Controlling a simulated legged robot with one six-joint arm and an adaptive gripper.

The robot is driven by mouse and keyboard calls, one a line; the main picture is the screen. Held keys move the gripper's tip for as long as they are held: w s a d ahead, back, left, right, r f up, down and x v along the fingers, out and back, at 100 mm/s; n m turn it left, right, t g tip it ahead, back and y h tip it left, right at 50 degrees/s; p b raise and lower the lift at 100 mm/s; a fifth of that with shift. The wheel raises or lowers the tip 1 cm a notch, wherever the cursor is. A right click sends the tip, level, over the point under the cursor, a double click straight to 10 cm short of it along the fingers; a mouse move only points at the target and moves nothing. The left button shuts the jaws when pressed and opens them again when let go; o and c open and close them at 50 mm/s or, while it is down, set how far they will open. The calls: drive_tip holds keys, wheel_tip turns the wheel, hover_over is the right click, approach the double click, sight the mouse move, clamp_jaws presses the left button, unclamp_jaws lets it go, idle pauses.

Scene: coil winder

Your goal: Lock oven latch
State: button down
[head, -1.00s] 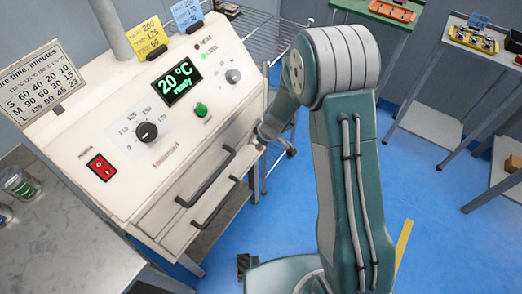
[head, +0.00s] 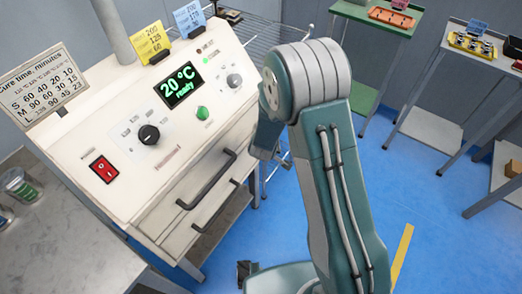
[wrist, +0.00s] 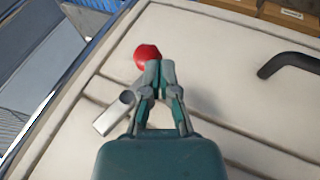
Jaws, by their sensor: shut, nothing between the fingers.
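The oven (head: 140,110) is a cream cabinet with a sloped panel; its display reads 20 °C ready. In the wrist view, its pale front (wrist: 235,75) carries a red round knob (wrist: 147,52) and a short grey metal latch piece (wrist: 113,114) with a rounded end. My gripper (wrist: 153,68) is shut and empty. Its fingertips overlap the lower edge of the red knob in the picture; whether they touch it I cannot tell. The fingers hide what lies between knob and metal piece. In the head view my arm hides the gripper and the latch.
A dark handle (wrist: 290,65) stands out from the oven front; two handles show in the head view, the upper one (head: 208,180) on the drawer front. A grey bench (head: 65,235) stands at left. Blue floor (head: 430,220) is open at right, before side tables.

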drive_tip(key=shift+w+d+f+t+h, duration=0.15)
drive_tip(key=shift+f+t+h, duration=0.2)
drive_tip(key=shift+t, duration=0.25)
drive_tip(key=shift+w+d+f, duration=0.1)
drive_tip(key=shift+f, duration=0.15)
idle(0.5)
